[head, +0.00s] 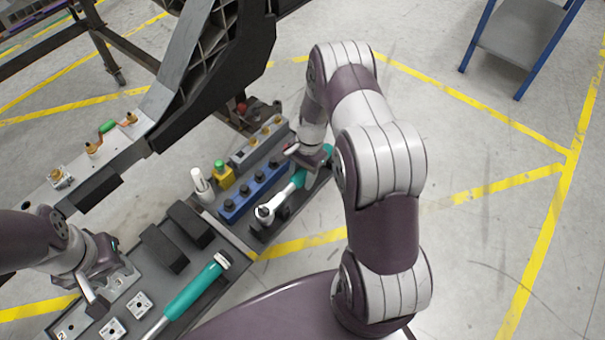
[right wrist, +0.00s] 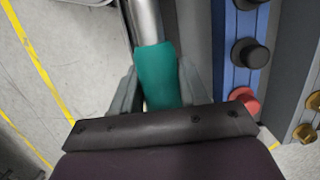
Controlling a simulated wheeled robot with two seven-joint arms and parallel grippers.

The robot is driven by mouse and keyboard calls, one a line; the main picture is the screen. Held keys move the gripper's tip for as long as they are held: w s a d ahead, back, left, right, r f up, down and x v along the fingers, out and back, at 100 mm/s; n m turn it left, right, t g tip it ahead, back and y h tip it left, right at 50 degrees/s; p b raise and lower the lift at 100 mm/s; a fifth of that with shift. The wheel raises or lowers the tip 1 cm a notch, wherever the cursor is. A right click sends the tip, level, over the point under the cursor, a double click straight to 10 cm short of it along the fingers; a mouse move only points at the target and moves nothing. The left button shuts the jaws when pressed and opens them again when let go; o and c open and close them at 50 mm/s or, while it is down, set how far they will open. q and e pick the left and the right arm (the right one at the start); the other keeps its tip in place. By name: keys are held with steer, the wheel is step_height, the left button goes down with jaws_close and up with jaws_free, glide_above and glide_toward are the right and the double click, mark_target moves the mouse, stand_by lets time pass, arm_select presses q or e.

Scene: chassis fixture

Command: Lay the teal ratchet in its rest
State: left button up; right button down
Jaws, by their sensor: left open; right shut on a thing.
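The teal ratchet (head: 298,180) has a silver head at its lower left end and a teal handle. My right gripper (head: 312,158) is shut on the handle; in the right wrist view the teal handle (right wrist: 157,75) runs between both fingers. The ratchet's head lies over a dark block (head: 262,233) at the right end of the bench, which looks like the rest; I cannot tell whether they touch. My left gripper (head: 97,298) is open and empty, low over the left part of the bench, apart from the ratchet.
A blue rail (head: 232,212) with several black knobs runs close beside the ratchet; a red knob (right wrist: 244,101) shows in the right wrist view. A yellow bottle (head: 222,179) and white cylinder (head: 201,184) stand behind. Another teal-handled tool (head: 192,291) lies in front. A dark chassis frame (head: 205,70) rises behind.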

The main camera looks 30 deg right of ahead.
steer(key=shift+f, duration=0.1)
steer(key=shift+f, duration=0.45)
steer(key=shift+c, duration=2.4)
jaws_free()
steer(key=p+v, duration=0.2)
steer(key=v, duration=0.1)
steer(key=a+p+v, duration=0.1)
steer(key=p+v, duration=0.4)
steer(key=v, duration=0.1)
steer(key=shift+s+a+r+p, duration=0.25)
steer(key=shift+s+a+p, duration=0.1)
steer(key=shift+s, duration=0.05)
steer(key=shift+f, duration=0.1)
